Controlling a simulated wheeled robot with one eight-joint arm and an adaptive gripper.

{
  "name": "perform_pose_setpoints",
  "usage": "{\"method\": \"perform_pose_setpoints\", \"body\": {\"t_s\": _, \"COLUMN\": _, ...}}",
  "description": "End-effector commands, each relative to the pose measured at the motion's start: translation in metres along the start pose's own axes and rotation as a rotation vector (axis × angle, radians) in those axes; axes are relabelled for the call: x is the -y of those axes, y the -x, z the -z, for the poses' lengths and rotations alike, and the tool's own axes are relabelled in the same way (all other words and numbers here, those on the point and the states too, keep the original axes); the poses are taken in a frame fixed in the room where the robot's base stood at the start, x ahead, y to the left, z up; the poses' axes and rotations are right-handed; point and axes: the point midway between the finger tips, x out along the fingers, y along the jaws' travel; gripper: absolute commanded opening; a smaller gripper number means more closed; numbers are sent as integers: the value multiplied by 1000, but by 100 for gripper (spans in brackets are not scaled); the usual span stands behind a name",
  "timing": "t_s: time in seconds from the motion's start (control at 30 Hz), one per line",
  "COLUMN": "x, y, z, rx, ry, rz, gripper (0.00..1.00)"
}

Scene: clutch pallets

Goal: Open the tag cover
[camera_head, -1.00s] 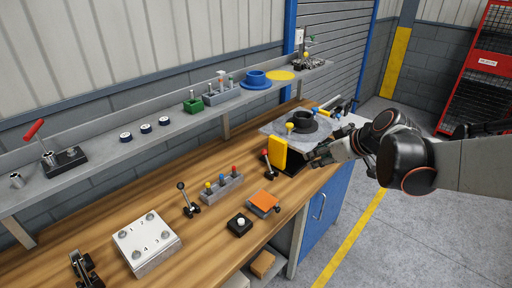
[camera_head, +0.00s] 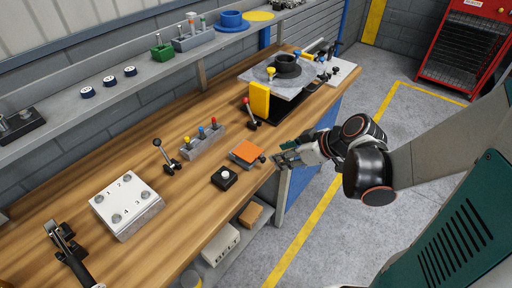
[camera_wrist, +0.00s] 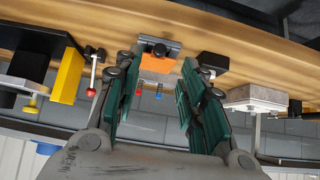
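The tag cover appears to be the small orange plate (camera_head: 245,151) lying flat on a grey base near the bench's front edge. A dark knob (camera_head: 262,159) is at its right side. The orange plate also shows in the wrist view (camera_wrist: 158,64), with a dark bar in front of it. My gripper (camera_head: 284,157) is just off the bench edge, to the right of the plate and apart from it. In the wrist view my gripper (camera_wrist: 158,82) is open and empty, its green-padded fingers framing the plate.
A black button box (camera_head: 225,177) stands left of the plate. A grey block with coloured pegs (camera_head: 204,141), a red-knobbed lever (camera_head: 249,112) and an upright yellow panel (camera_head: 260,101) stand behind it. A white numbered box (camera_head: 127,207) is further left. The floor in front is clear.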

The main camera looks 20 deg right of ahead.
Motion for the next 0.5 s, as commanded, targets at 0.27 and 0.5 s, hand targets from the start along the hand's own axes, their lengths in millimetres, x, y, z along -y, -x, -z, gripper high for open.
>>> {"method": "perform_pose_setpoints", "body": {"t_s": 0.27, "x": 0, "y": -52, "z": -2, "rx": 0, "ry": 3, "rz": 1, "gripper": 37}}
{"method": "perform_pose_setpoints", "body": {"t_s": 0.5, "x": 0, "y": -74, "z": -1, "rx": 0, "ry": 1, "rz": 0, "gripper": 37}}
